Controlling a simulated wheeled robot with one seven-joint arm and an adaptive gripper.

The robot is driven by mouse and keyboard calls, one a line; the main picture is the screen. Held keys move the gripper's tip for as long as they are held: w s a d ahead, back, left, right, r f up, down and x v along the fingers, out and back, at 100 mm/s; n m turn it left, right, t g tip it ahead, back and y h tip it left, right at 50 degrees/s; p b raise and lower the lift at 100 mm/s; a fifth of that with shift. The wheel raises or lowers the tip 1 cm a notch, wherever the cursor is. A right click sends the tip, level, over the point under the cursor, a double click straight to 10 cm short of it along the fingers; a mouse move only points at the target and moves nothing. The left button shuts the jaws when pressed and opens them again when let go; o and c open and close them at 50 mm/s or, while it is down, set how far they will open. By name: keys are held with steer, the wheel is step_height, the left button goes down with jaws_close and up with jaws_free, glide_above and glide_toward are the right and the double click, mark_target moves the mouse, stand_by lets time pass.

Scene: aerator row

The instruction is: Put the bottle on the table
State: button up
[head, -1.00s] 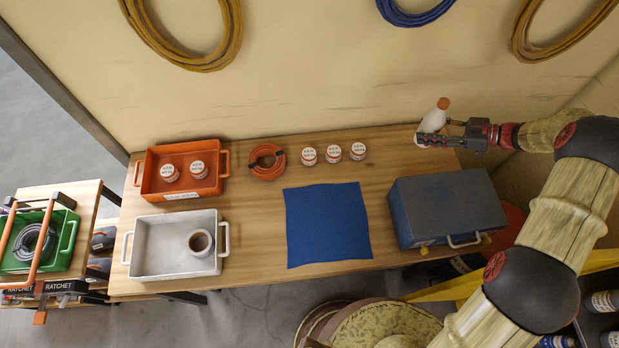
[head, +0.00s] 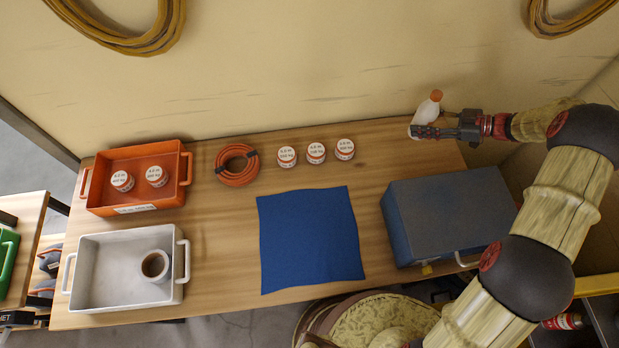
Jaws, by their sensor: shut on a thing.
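A white bottle with an orange cap (head: 429,107) is at the back right of the wooden table (head: 215,255), near the wall. It leans a little to the right in the picture. My gripper (head: 428,131) is shut on the bottle, with its fingers across the bottle's lower part. The bottle's base is partly hidden by the fingers, so I cannot tell whether it touches the table top.
A blue-grey case (head: 445,215) stands in front of my gripper. Several white jars (head: 316,153) and an orange hose coil (head: 237,165) lie left of it. A blue cloth (head: 310,240), orange tray (head: 188,172) and white tray (head: 70,275) holding a cup (head: 156,266) take up other room.

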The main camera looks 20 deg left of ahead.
step_height(320, 180, down, 10)
steer(key=shift+r+b, duration=0.1)
steer(key=shift+b, duration=0.2)
stand_by(0.4)
steer(key=o, duration=1.5)
steer(key=shift+f, duration=0.2)
steer(key=shift+o, duration=0.3)
